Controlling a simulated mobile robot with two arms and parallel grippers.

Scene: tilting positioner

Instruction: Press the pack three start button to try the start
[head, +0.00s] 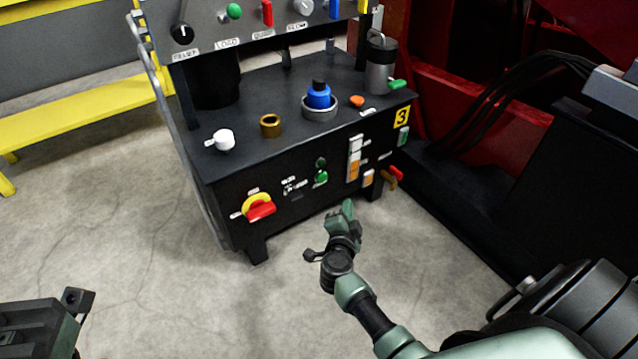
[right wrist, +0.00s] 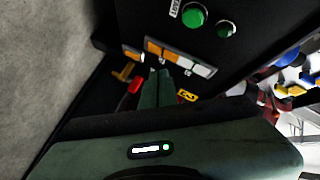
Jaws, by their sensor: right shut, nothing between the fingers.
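Pack three is a black cabinet (head: 290,215) with a yellow "3" plate (head: 401,117). Its green start button (head: 321,177) is on the front panel, under a smaller dark green lamp or button (head: 321,163). In the right wrist view the start button (right wrist: 194,15) is large and round beside a START label (right wrist: 174,8), with the smaller green one (right wrist: 226,29) to its right. My right gripper (head: 346,212) is shut and empty, in front of the cabinet and below and right of the button in the head view. Its fingertips (right wrist: 162,76) look apart from the button.
A red and yellow rotary switch (head: 259,208) sits left of the button. A dark machine base (head: 470,205) bounds the right side. Concrete floor (head: 150,220) is clear at left.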

